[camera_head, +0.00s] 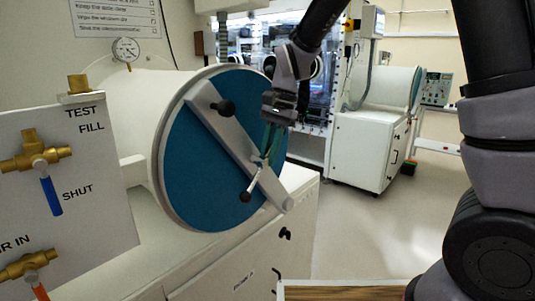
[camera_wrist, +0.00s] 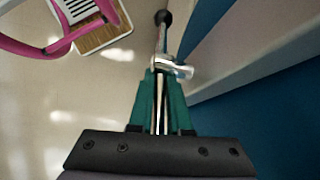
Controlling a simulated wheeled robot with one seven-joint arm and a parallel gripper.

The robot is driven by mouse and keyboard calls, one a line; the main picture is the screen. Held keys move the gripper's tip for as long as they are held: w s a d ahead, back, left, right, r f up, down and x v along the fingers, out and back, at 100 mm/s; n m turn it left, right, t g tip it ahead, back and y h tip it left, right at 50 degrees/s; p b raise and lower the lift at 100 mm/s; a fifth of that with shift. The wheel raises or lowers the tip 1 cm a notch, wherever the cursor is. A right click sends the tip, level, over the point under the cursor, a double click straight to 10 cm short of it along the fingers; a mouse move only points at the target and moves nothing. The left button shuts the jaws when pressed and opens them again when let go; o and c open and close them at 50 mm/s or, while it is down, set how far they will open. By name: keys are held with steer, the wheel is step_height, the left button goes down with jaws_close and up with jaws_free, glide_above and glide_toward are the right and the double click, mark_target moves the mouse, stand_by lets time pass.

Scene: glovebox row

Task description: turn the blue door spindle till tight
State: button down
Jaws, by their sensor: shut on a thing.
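The round blue door (camera_head: 190,160) stands closed-looking on the white glovebox's end, with a grey bar (camera_head: 232,140) slanting across it. The door spindle's thin metal handle (camera_head: 254,180) sits near the middle of the bar and ends in a black ball at its lower left. In the wrist view the handle (camera_wrist: 160,38) runs up from between my fingers past a metal hub. My gripper (camera_head: 268,154), with green fingers, is shut on the handle; it also shows in the wrist view (camera_wrist: 163,80).
A black knob (camera_head: 223,107) stands out from the bar's upper end. Brass valves with a blue lever (camera_head: 50,192) are on the white panel at left. A second glovebox (camera_head: 365,140) stands farther back. A pink-framed item (camera_wrist: 65,40) shows in the wrist view.

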mark_target(262, 168)
steer(key=g+y, duration=0.2)
steer(key=f+g+y, duration=0.1)
steer(key=shift+w+d+g, duration=0.25)
steer(key=shift+w+g, duration=0.05)
steer(key=shift+w, duration=0.05)
steer(key=g+y, duration=0.1)
steer(key=g, duration=0.1)
steer(key=f+g+y, duration=0.1)
steer(key=g+y, duration=0.1)
steer(key=shift+f+m+y, duration=0.15)
steer(key=shift+m+y, duration=0.15)
steer(key=g+y, duration=0.1)
steer(key=f+g+y, duration=0.1)
steer(key=g+y, duration=0.1)
steer(key=shift+s, duration=0.1)
steer(key=shift+s+a+f+m+g+y, duration=0.15)
steer(key=shift+m+g+y, duration=0.05)
steer(key=shift+g+y, duration=0.6)
steer(key=shift+s+a+f+m+g+y, duration=0.1)
steer(key=shift+s+f+m+g+y, duration=0.1)
steer(key=shift+g+y, duration=0.55)
steer(key=shift+g, duration=0.25)
steer(key=c, duration=0.9)
jaws_free()
steer(key=shift+o, duration=0.2)
steer(key=v, duration=1)
steer(key=shift+w+d, duration=0.2)
steer(key=shift+w, duration=0.15)
